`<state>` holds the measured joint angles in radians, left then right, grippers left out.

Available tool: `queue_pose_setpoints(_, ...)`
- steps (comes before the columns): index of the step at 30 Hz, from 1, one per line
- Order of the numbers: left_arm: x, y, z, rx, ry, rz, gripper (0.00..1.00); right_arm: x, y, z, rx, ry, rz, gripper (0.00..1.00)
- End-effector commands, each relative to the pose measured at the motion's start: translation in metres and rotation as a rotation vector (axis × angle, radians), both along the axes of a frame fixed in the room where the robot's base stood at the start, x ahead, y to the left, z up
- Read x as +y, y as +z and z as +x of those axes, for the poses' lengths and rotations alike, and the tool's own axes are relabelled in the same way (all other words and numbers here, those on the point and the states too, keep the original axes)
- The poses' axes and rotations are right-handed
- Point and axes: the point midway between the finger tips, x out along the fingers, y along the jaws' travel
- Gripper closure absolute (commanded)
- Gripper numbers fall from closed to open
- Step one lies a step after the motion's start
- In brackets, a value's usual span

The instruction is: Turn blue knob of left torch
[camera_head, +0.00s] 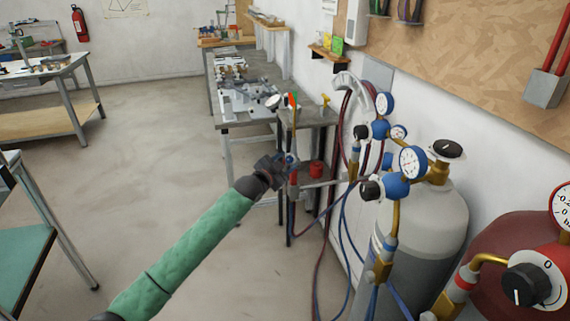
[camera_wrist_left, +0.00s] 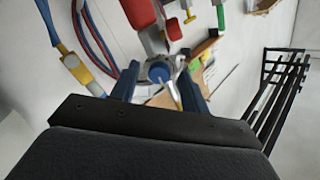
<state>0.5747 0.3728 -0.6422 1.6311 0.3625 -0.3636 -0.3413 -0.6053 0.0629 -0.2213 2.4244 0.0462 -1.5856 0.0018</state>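The blue knob (camera_head: 290,158) of the left torch is small and partly hidden by my left gripper (camera_head: 283,168) in the head view. In the left wrist view the blue knob (camera_wrist_left: 159,72) shows as a round blue disc between the two dark blue fingers of the left gripper (camera_wrist_left: 158,82). The fingers are apart, one on each side of the knob. I cannot tell whether they touch it. The torch (camera_head: 293,110) stands upright at the end of the bench, with an orange and green upper part. My right gripper is in neither view.
A red cylindrical part (camera_head: 317,171) sits just right of the gripper. Hoses (camera_head: 345,215) hang by the wall. A grey gas cylinder (camera_head: 440,215) with gauges and a red cylinder (camera_head: 505,240) stand at the right. The workbench (camera_head: 245,122) is behind.

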Motion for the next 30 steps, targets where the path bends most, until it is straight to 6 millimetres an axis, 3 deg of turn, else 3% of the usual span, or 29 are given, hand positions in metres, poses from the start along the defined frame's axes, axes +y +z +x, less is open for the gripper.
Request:
queue_pose_setpoints(8, 0.003, -0.002, -0.004, 0.001, 0.001, 0.000, 0.54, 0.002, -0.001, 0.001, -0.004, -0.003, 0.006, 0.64)
queue_pose_setpoints(21, 0.035, 0.001, -0.056, 0.000, 0.001, 0.001, 0.54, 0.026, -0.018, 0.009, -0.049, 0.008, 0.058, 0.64)
queue_pose_setpoints(30, 0.041, 0.003, -0.066, 0.000, 0.000, 0.000, 0.54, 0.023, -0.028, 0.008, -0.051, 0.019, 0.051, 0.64)
